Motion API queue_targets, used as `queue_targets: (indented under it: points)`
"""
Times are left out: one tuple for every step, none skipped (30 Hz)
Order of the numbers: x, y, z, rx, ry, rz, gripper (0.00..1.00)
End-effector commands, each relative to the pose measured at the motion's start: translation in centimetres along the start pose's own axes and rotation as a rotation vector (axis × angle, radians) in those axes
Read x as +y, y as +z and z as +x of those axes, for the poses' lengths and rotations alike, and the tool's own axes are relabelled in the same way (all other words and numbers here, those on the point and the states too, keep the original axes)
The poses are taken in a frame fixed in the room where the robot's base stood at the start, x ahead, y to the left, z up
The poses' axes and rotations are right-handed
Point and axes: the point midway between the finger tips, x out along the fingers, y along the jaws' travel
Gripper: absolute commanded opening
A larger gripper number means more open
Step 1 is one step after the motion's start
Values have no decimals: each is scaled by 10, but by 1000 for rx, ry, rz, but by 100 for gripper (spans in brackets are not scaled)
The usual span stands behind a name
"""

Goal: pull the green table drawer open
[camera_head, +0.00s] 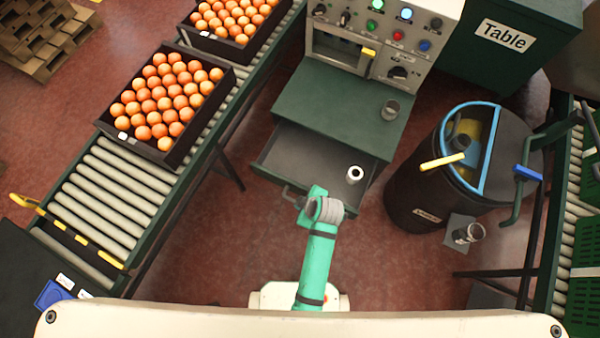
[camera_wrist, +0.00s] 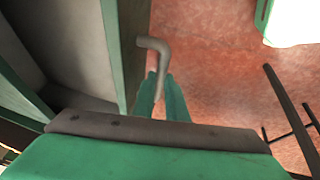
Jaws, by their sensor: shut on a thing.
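The green table (camera_head: 325,105) stands in the upper middle of the head view. Its drawer (camera_head: 290,150) is pulled out toward me, with the grey inside showing. A small white cylindrical thing (camera_head: 355,174) stands at its right side. The drawer's grey inside (camera_wrist: 65,45) and green front edge (camera_wrist: 125,50) fill the left of the wrist view. The grey bent handle (camera_wrist: 153,43) sticks out from the front. My gripper (camera_wrist: 163,95) is shut on the handle, its green fingers on either side of the bar. In the head view my wrist partly hides the gripper (camera_head: 290,195).
A roller conveyor (camera_head: 110,195) with crates of oranges (camera_head: 165,100) runs along the left. A dark barrel (camera_head: 420,190) with a blue rim stands close on the right. A metal cup (camera_head: 390,109) stands on the table top. Red floor is free between the conveyor and drawer.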

Motion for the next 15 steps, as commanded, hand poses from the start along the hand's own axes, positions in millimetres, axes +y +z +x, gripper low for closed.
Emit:
queue_targets:
  points:
    - [1,0,-1,-1,2,0,0]
    - [1,0,-1,-1,2,0,19]
    - [1,0,-1,-1,2,0,29]
    - [1,0,-1,-1,2,0,31]
    - [1,0,-1,-1,2,0,31]
    - [1,0,0,0,1,0,31]
    - [1,0,0,0,1,-1,31]
    - [0,0,0,0,1,-1,31]
    - [0,0,0,0,1,-1,31]
    - [0,0,0,0,1,-1,31]
    - [0,0,0,0,0,-1,31]
    - [0,0,0,0,0,-1,31]
    - [0,0,-1,0,1,-1,31]
    - [0,0,-2,0,1,-1,31]
    - [1,0,-5,1,2,-1,31]
